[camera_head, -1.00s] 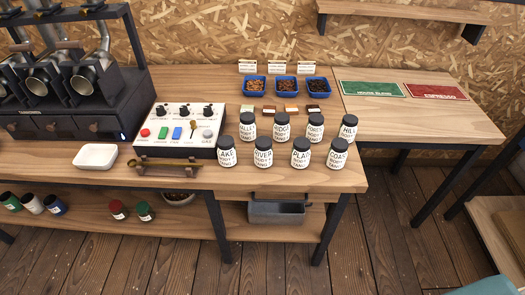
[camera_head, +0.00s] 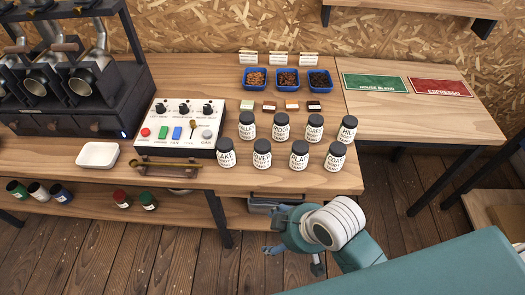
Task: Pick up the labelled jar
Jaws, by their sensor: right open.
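Several white-labelled jars with dark lids stand upright in two rows on the right part of the wooden table. The back row reads roughly VALLEY (camera_head: 247,127), RIDGE (camera_head: 280,128), FOREST (camera_head: 314,129) and HILL (camera_head: 347,131). All carry labels; smaller print is unreadable. My right gripper (camera_head: 283,242) is open and empty in front of the table's front edge, apart from the jars. My left gripper is out of view.
A control box (camera_head: 180,129) with knobs and buttons stands left of the jars, with a white dish (camera_head: 97,154) beside it. Blue trays of beans (camera_head: 287,79) sit behind the jars. A side table with green (camera_head: 376,88) and red (camera_head: 440,92) mats has free room.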

